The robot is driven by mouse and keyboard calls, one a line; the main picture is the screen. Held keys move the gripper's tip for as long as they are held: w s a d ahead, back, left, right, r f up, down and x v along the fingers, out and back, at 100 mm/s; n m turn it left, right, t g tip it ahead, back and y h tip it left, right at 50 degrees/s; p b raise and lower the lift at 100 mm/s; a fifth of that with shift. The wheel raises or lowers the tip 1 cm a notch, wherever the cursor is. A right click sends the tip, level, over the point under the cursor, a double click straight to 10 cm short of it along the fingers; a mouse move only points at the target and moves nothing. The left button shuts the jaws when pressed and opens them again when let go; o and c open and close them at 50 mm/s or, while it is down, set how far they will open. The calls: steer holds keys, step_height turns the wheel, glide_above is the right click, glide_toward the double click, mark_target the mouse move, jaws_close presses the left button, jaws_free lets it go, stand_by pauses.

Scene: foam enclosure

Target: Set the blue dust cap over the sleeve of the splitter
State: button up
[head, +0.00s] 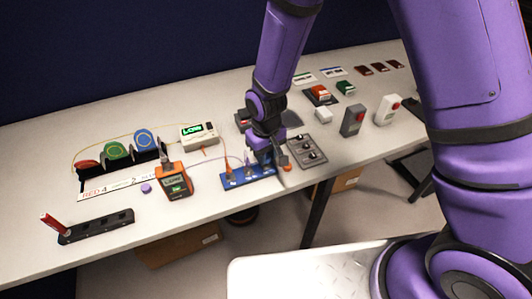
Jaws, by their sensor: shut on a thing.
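My gripper (264,163) points down over the right part of a blue plate (236,184) near the table's front edge. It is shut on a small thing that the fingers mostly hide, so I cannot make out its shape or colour. The plate carries small upright fittings (229,174) with thin cables, and appears to be the splitter. I cannot tell which fitting is the sleeve, or whether the gripper touches it. I cannot make out the blue dust cap apart from the gripper. A small purple cap (146,188) lies on the table at the left.
An orange handheld meter (174,181) stands left of the plate. A grey panel with knobs (306,151) and a small orange piece (286,168) lie to its right. A white meter (199,134) and cable reels (116,152) are behind. The front left holds a black rack (97,226).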

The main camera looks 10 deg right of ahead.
steer(key=shift+f, duration=1.15)
steer(key=o, duration=1)
steer(key=shift+c, duration=0.2)
step_height(320, 180, up, 11)
steer(key=shift+f, duration=0.1)
